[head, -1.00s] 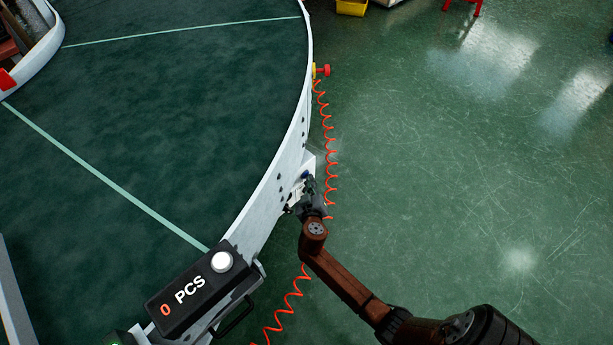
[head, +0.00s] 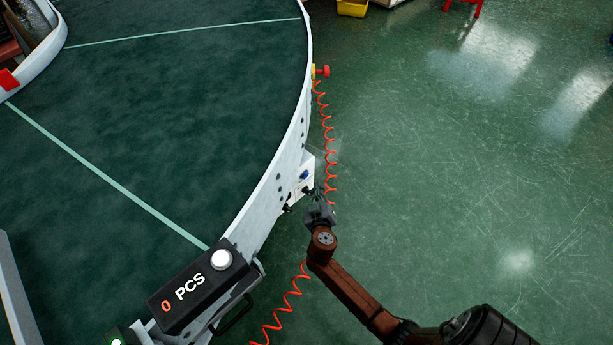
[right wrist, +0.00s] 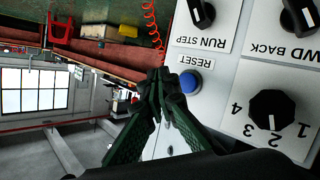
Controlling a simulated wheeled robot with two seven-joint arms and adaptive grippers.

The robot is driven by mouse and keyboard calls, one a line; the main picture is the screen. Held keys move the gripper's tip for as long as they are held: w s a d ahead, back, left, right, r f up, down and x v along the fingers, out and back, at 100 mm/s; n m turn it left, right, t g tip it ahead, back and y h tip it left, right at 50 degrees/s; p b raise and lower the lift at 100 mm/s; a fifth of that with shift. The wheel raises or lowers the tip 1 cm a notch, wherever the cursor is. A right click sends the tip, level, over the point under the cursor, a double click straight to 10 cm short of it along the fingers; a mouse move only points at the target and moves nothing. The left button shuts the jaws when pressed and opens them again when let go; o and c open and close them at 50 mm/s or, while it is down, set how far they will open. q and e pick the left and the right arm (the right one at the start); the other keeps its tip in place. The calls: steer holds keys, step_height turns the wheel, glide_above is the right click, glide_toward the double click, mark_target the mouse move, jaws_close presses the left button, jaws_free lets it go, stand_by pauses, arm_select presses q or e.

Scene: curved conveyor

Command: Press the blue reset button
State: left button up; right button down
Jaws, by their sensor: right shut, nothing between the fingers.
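The blue reset button (head: 304,174) sits on a small white control panel (head: 308,164) on the outer side of the conveyor. In the right wrist view the blue button (right wrist: 190,82) is beside the label RESET, which appears upside down. My right gripper (head: 318,196) is just below and to the right of the panel in the head view. In the right wrist view its fingertips (right wrist: 160,76) are shut and empty, just left of the button in the picture. Whether they touch it cannot be told. My left gripper is not in view.
Black knobs (right wrist: 270,110) for other functions sit near the button. A red emergency knob (head: 326,71) on a yellow base is farther along the rim. A coiled orange cable (head: 330,150) hangs beside the panel. A counter box (head: 190,290) stands nearer. The green floor to the right is clear.

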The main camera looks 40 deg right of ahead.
steer(key=shift+s+d, duration=0.1)
steer(key=shift+s, duration=0.9)
